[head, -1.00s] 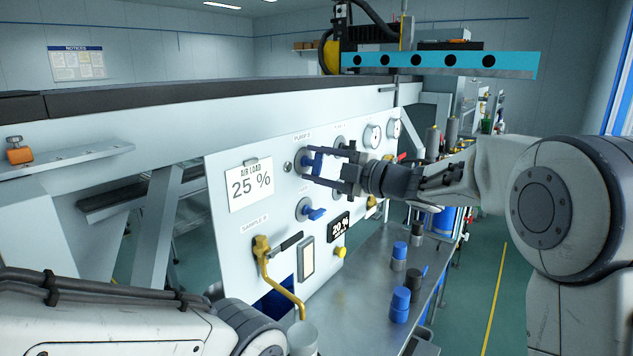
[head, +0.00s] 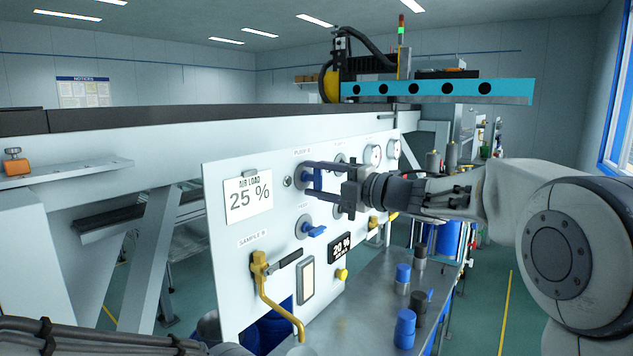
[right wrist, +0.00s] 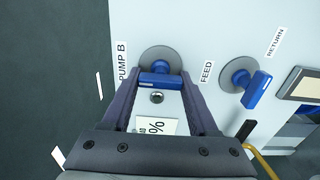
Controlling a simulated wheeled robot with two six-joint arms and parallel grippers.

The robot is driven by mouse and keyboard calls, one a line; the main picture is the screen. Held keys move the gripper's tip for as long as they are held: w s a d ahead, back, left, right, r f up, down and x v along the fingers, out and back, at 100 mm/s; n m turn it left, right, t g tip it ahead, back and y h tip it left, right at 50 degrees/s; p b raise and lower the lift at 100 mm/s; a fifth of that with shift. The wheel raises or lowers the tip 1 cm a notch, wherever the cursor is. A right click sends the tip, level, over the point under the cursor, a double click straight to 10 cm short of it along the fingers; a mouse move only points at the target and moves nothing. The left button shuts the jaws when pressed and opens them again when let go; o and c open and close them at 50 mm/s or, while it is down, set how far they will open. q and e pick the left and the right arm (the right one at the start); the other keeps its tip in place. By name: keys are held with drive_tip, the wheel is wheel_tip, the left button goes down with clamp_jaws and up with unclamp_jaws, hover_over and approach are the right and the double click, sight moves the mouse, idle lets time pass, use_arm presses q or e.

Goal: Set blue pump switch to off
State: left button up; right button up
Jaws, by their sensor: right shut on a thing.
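The blue pump switch (head: 313,181) is a blue handle on a round grey plate, under a "PUMP B" label on the white panel (head: 228,240). In the right wrist view the blue handle (right wrist: 160,81) lies between my fingertips, crossing from one to the other. My right gripper (head: 308,181) reaches in from the right and is shut on this handle, one finger above and one below. No on or off marking is readable. My left arm shows at the lower left, but its gripper is out of view.
A second blue handle, the feed switch (head: 315,230), sits just below. A yellow valve lever (head: 262,275), a yellow knob (head: 342,274) and two gauges (head: 373,154) are on the panel. Blue-capped containers (head: 404,328) stand on the metal bench to the right.

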drive_tip(key=o, duration=1.4)
drive_tip(key=b+v, duration=0.1)
drive_tip(key=v, duration=0.9)
drive_tip(key=shift+s+d, duration=0.15)
drive_tip(key=shift+d, duration=0.05)
